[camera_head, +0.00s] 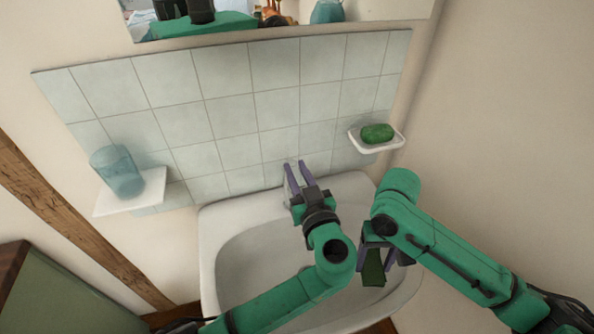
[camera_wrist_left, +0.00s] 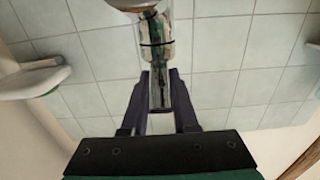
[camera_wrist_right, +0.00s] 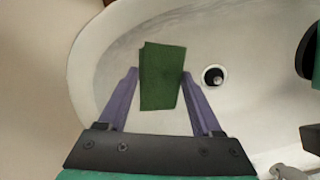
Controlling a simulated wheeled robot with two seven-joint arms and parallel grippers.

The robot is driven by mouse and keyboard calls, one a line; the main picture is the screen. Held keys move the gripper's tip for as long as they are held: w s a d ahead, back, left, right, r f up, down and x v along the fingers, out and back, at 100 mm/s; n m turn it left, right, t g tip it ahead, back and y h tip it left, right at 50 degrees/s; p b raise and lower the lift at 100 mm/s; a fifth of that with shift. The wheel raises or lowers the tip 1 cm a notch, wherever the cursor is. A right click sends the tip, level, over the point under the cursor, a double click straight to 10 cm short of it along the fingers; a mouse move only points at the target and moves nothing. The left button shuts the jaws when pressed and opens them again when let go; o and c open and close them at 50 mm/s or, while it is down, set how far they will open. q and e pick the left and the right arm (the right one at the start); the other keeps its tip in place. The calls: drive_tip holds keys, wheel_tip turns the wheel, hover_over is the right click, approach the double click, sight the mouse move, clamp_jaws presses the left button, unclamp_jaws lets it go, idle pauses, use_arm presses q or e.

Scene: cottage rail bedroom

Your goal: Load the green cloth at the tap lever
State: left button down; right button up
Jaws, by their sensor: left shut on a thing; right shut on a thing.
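The green cloth (camera_head: 373,268) hangs from my right gripper (camera_head: 376,258) over the right side of the washbasin (camera_head: 222,222). In the right wrist view the cloth (camera_wrist_right: 162,75) is a dark green folded piece between the two fingers, above the bowl. In the head view my left gripper hides the tap.
A blue glass (camera_head: 117,170) stands on a white shelf (camera_head: 108,207) at the left. Green soap (camera_head: 377,133) lies in a white dish (camera_head: 376,148) at the right. The drain (camera_wrist_right: 213,76) shows beside the cloth. A mirror (camera_head: 285,20) hangs above the tiles. The bowl's left half is clear.

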use_arm(q)
drive_tip(key=shift+f+b, duration=0.15)
drive_tip(key=shift+b, duration=0.6)
use_arm(e)
drive_tip(key=shift+f, duration=0.75)
use_arm(q)
drive_tip(key=shift+w+g+b, duration=0.1)
drive_tip(key=shift+g+b, duration=0.2)
drive_tip(key=shift+g, duration=0.1)
use_arm(e)
drive_tip(key=shift+f, duration=0.35)
use_arm(q)
drive_tip(key=shift+r, duration=0.4)
use_arm(e)
drive_tip(key=shift+r, duration=0.15)
use_arm(q)
drive_tip(key=c, duration=0.7)
unclamp_jaws()
